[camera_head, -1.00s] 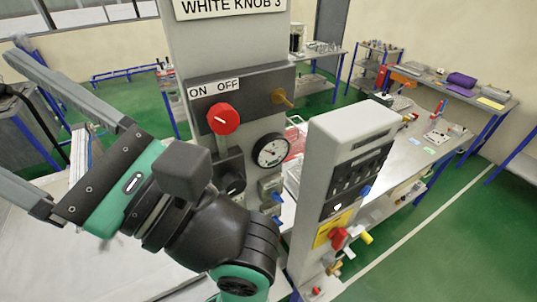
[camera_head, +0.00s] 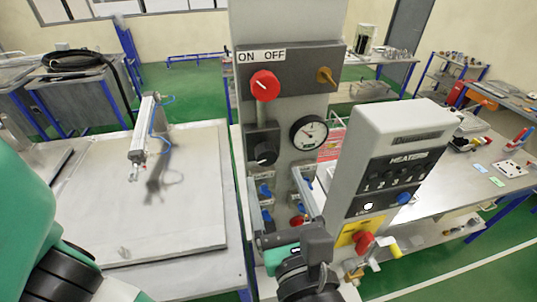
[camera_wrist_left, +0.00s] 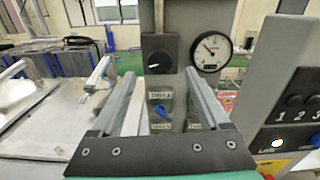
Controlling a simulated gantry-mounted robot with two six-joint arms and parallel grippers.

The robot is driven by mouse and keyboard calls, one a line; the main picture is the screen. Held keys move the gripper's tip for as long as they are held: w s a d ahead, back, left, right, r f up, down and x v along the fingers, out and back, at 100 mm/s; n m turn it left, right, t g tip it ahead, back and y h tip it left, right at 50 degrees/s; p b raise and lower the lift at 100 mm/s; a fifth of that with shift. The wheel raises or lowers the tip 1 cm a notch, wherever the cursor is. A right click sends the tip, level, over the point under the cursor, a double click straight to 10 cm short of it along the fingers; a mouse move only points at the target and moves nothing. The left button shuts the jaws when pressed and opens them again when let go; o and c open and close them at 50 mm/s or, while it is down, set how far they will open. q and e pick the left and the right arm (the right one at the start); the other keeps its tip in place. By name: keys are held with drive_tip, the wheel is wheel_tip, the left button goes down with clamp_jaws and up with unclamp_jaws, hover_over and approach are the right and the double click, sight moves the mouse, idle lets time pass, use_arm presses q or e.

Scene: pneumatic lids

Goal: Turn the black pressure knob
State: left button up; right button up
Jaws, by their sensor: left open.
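The black pressure knob (camera_head: 264,152) is a round knob with a light pointer mark on a dark square plate, on the grey upright panel. It also shows in the left wrist view (camera_wrist_left: 158,62), top centre. A round white gauge (camera_head: 309,133) sits to its right, also in the left wrist view (camera_wrist_left: 211,52). My left gripper (camera_head: 275,176) is open and empty, its two grey fingers pointing at the panel below the knob. In the left wrist view the fingertips (camera_wrist_left: 160,72) stand on either side of the knob's column, apart from it. My right gripper is not in view.
A red knob (camera_head: 265,85) under the ON OFF label is above the black knob. A yellow-brown knob (camera_head: 325,75) is at upper right. Blue-handled valves (camera_head: 265,190) are below. The grey heaters box (camera_head: 405,140) stands close on the right. A flat grey table (camera_head: 190,215) lies left.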

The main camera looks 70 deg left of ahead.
sight(267, 159)
use_arm(q)
drive_tip(key=a, duration=0.4)
drive_tip(key=a+p, duration=0.1)
drive_tip(key=a, duration=0.1)
drive_tip(key=shift+w+a, duration=0.15)
drive_tip(key=shift+w, duration=0.1)
clamp_jaws()
